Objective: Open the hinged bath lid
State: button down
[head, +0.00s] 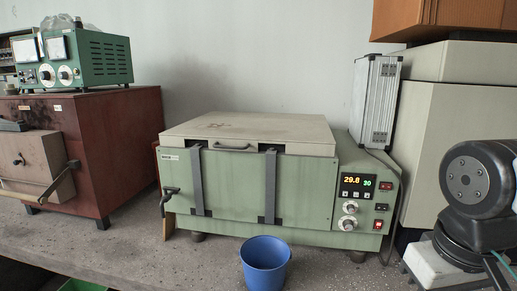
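The green bath (240,185) stands in the middle of the concrete bench. Its flat beige lid (270,130) lies shut on top, with a small brown stain. A thin metal handle (232,149) sits at the lid's front edge. Two grey straps (197,180) run from the lid's front edge down the bath's front. A lit display (357,185) reads 29.8 and 30 on the right panel. My gripper is not in view; a dark joint of my arm shows at the far right.
A blue cup (265,264) stands close in front of the bath. A red-brown furnace (100,130) with a green meter box (85,58) on it is at left. A silver case (376,100) and beige cabinet (455,120) stand at right. The wall is behind; space above the lid is clear.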

aim_at(290, 137)
jog(key=u, duration=0.5)
jog(key=k, duration=1.25)
jog(key=z, duration=0.4)
jog(key=i, duration=1.3)
jog(key=u, duration=0.55)
jog(key=i, duration=0.6)
jog(key=u, duration=0.55)
